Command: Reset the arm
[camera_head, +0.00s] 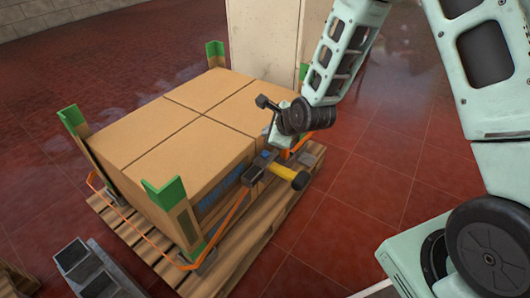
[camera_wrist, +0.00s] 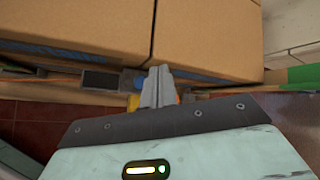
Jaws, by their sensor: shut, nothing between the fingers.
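My gripper (camera_wrist: 159,74) is shut and empty in the wrist view, its fingers pressed together and pointing at the side of the cardboard boxes. In the head view my gripper (camera_head: 272,138) hangs beside the near right side of the box stack (camera_head: 190,125). It is just above a dark strap buckle (camera_head: 258,166) with a yellow handle (camera_head: 287,173). In the wrist view the yellow part (camera_wrist: 133,102) is mostly hidden behind the fingers. I cannot tell whether the fingers touch the buckle or the boxes.
The boxes stand on a wooden pallet (camera_head: 231,262) with green corner guards (camera_head: 165,194) and an orange strap (camera_head: 231,216). A pale cabinet (camera_head: 264,45) stands behind. Grey metal blocks (camera_head: 82,270) lie at lower left. Red tiled floor (camera_head: 350,205) is clear right of the pallet.

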